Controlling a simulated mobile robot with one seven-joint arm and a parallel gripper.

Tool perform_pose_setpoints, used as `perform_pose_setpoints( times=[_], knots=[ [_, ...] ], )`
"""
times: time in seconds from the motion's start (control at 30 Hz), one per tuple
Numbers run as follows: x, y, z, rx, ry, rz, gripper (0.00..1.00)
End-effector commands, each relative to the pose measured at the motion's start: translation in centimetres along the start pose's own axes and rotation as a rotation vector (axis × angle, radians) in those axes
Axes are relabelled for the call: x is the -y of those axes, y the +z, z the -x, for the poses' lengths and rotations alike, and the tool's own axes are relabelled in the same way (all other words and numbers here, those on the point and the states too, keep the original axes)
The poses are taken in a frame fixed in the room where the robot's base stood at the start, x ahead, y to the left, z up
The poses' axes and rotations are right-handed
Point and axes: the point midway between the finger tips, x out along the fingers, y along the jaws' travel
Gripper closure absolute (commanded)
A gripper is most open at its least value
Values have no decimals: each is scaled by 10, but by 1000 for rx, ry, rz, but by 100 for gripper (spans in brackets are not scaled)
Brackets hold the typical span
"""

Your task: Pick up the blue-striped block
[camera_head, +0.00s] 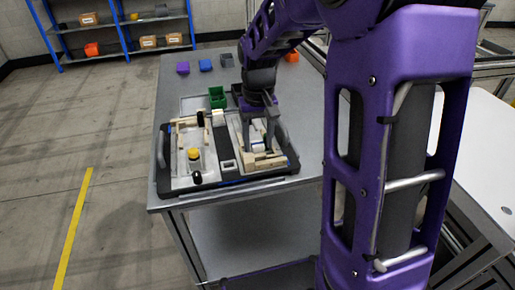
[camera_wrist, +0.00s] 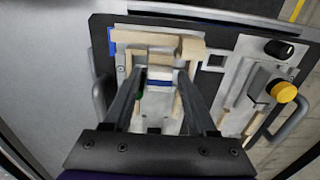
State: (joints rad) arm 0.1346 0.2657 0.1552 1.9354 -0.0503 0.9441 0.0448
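The blue-striped block is white with a blue band (camera_wrist: 159,83). It sits in a wooden-railed fixture bay on the dark pallet (camera_wrist: 103,33). In the head view the pallet (camera_head: 165,180) lies on the grey table, and the block (camera_head: 257,147) is partly hidden by my gripper. My gripper (camera_wrist: 161,74) points down over this bay, with one finger on either side of the block. The fingers are apart and a narrow gap seems to show beside the block. In the head view my gripper (camera_head: 258,143) is low over the pallet's right half.
Wooden rails (camera_wrist: 150,39) edge the bay closely. The other half of the pallet has a yellow knob (camera_wrist: 284,91) and a black knob (camera_wrist: 279,48). A green bin (camera_head: 217,97) and purple (camera_head: 183,68), blue (camera_head: 205,65) and orange (camera_head: 292,57) pieces stand farther back on the table.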

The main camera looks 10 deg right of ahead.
Motion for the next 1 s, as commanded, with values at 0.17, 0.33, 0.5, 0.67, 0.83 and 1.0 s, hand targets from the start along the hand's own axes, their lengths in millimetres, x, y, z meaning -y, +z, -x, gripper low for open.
perform_pose_setpoints(
  times=[0.17,0.33,0.5,0.67,0.83,1.0],
  knots=[
    [0,0,0,0,0,0,77],
    [0,0,0,0,0,0,100],
    [0,0,0,0,0,0,100],
    [0,0,7,-2,0,0,100],
    [0,-1,36,-5,0,0,100],
    [0,-1,71,-4,1,0,100]
  ],
)
